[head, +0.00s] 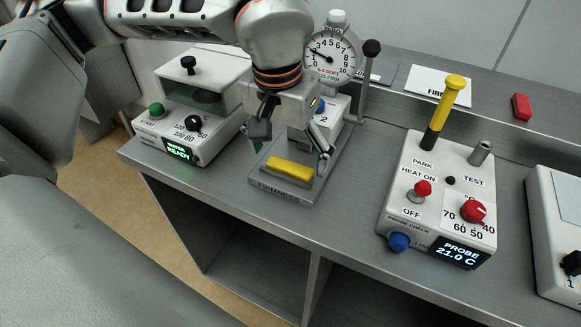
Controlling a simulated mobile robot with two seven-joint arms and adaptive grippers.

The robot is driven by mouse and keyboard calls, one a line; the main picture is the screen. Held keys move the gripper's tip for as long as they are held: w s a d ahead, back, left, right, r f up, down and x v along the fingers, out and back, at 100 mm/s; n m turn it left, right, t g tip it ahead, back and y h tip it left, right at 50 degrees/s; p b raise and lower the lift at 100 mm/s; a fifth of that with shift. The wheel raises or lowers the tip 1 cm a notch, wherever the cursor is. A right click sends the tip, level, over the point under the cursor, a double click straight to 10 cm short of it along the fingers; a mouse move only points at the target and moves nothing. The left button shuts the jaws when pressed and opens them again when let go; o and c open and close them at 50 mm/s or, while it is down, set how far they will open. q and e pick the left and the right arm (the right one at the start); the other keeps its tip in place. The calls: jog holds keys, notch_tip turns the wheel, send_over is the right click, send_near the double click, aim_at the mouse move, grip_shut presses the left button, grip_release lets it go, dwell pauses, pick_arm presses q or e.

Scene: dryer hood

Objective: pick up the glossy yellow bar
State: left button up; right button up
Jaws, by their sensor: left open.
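The glossy yellow bar (289,170) lies flat on the grey base plate of the firmness tester (264,185), near the plate's front edge. My left gripper (290,152) points down from above, its two fingers spread on either side of the bar, left and right. The fingers look open and the bar does not appear gripped. How close the fingertips are to the bar is hard to tell. The gripper hides part of the tester behind it. My right gripper is not in view.
A dial gauge (330,55) on the tester rises just behind the gripper. A warmer box (165,127) with a clear hood stands left. A probe check box (415,165) with an upright yellow-handled probe (444,110) stands right. A red block (521,106) lies at the back right.

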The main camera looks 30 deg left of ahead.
pick_arm(q)
jog(key=shift+w+f, duration=0.2)
jog(key=shift+f, duration=0.95)
jog(key=c, duration=1.3)
jog(key=shift+r, duration=0.2)
